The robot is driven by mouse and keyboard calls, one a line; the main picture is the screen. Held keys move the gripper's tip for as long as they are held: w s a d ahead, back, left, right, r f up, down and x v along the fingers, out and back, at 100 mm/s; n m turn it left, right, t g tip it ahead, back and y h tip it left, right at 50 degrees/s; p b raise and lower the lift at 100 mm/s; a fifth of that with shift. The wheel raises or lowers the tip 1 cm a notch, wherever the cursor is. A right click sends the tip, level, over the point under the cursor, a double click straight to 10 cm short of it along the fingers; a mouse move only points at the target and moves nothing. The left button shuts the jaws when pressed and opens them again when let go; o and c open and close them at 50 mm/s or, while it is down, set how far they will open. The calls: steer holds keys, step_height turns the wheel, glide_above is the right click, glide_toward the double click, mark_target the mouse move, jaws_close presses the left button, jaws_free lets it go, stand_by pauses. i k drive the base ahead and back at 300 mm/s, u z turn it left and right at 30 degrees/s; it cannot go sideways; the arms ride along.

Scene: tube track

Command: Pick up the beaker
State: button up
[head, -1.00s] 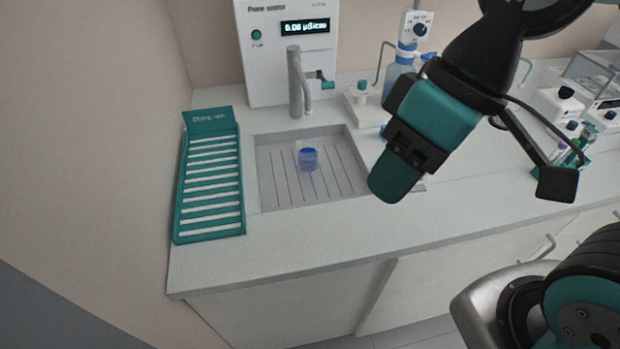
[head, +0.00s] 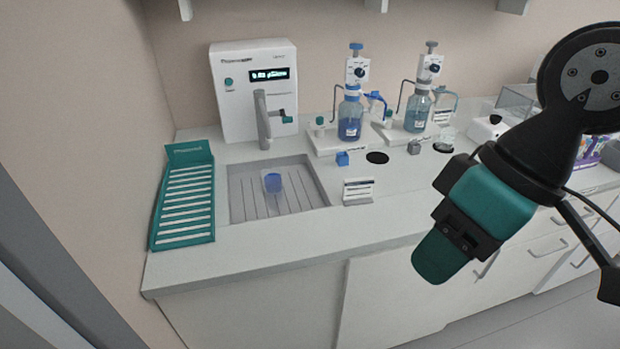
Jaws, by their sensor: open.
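A small clear beaker (head: 272,183) with blue in it stands in the shallow grey sink (head: 240,205) below the tap, towards the sink's back. My gripper (head: 440,262) has teal fingers and hangs in the air to the right of the sink, in front of the counter edge in the picture. It is open and empty, well apart from the beaker. I see it side-on, so one finger hides the other.
A white water unit (head: 253,85) with a tap (head: 263,120) stands behind the sink. A teal rack (head: 185,205) is left of it. Two dispenser bottles (head: 350,118) (head: 417,112), a small blue block (head: 342,158) and a label stand (head: 358,190) are on the counter (head: 400,200).

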mark_target(273, 173)
steer(key=z, duration=0.1)
steer(key=i, duration=0.95)
steer(key=u, duration=0.85)
